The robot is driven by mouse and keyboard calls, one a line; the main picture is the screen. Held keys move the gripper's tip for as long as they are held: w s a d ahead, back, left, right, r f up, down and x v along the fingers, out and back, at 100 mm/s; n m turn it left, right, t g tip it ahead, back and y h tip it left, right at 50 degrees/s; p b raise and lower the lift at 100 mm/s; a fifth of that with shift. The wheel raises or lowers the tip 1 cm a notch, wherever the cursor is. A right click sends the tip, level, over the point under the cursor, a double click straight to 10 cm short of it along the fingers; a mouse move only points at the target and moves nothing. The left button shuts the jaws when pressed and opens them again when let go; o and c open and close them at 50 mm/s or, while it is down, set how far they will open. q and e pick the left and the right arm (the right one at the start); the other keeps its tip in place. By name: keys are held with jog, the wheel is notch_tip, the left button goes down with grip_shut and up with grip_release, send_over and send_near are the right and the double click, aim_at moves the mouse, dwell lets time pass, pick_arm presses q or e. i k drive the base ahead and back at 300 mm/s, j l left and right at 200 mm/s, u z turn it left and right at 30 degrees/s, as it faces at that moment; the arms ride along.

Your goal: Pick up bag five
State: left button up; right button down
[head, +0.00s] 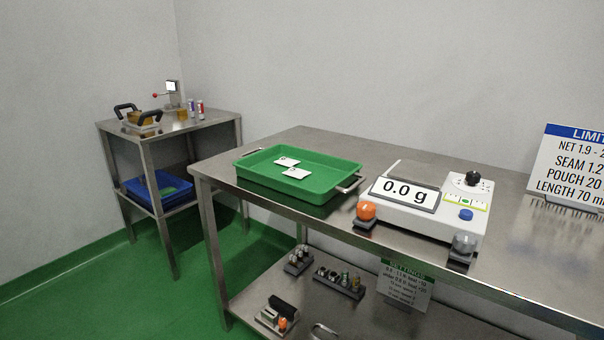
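Two small white bags lie in a green tray (325,183) on the steel table. One bag (287,162) lies farther back and the other bag (297,173) lies just in front of it. Each has a small dark mark, too small for me to read, so I cannot tell which is bag five. Neither of my grippers is in the head view.
A scale (430,207) reading 0.0 g stands right of the tray, with an orange knob (366,211) at its front left. A limits sign (568,165) stands at far right. A side table (190,124) stands at left. Green floor is clear between the tables.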

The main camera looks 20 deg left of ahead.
aim_at(293, 172)
jog(key=j+z, duration=0.15)
jog(key=z, duration=0.45)
jog(key=j+z, duration=0.25)
jog(key=k+j+z, duration=0.25)
jog(key=j, duration=0.15)
jog(key=j+z, duration=0.25)
jog(key=k+j+z, duration=0.1)
jog(key=j, duration=0.25)
jog(key=k+j, duration=0.25)
jog(key=k+j+z, duration=0.15)
jog(key=j, duration=0.35)
